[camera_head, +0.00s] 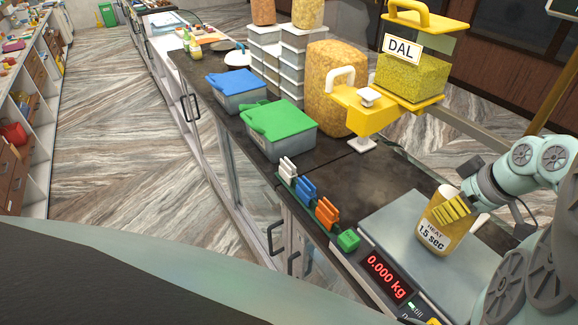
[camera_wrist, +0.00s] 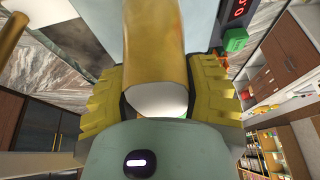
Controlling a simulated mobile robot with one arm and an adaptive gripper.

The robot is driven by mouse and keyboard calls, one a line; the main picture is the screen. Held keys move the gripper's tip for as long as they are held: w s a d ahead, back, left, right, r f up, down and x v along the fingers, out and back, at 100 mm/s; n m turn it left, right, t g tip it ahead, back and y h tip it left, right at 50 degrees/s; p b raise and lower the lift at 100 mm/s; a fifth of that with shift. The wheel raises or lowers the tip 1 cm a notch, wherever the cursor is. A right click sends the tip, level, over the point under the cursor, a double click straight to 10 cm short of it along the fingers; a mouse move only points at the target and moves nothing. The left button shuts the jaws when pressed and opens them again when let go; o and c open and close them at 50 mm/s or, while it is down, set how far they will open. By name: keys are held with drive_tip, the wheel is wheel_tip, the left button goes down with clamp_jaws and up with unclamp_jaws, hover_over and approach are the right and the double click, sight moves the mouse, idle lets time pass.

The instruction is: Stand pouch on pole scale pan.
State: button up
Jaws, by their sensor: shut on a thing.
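My gripper (camera_head: 455,209) has yellow fingers and is shut on the pouch from the right. The wrist view shows the pouch (camera_wrist: 155,45) between both fingers (camera_wrist: 160,95), its pale end toward the palm. The pouch is over the grey scale pan (camera_head: 392,228). I cannot tell whether its bottom touches the pan. The scale's red display (camera_head: 386,276) reads 0.000 kg.
Coloured clips (camera_head: 307,188) on a green strip stand left of the scale. A green-lidded tub (camera_head: 279,122), a blue-lidded tub (camera_head: 237,88) and a yellow DAL dispenser (camera_head: 408,75) stand farther back. Dark counter between the dispenser and pan is clear.

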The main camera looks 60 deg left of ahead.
drive_tip(key=shift+f+p, duration=0.5)
drive_tip(key=shift+p, duration=0.05)
drive_tip(key=shift+w+f, duration=0.1)
drive_tip(key=shift+f, duration=0.15)
drive_tip(key=shift+f+b, duration=0.25)
drive_tip(key=shift+b, duration=0.05)
drive_tip(key=o, duration=0.9)
drive_tip(key=shift+r, duration=0.1)
drive_tip(key=shift+c, duration=0.2)
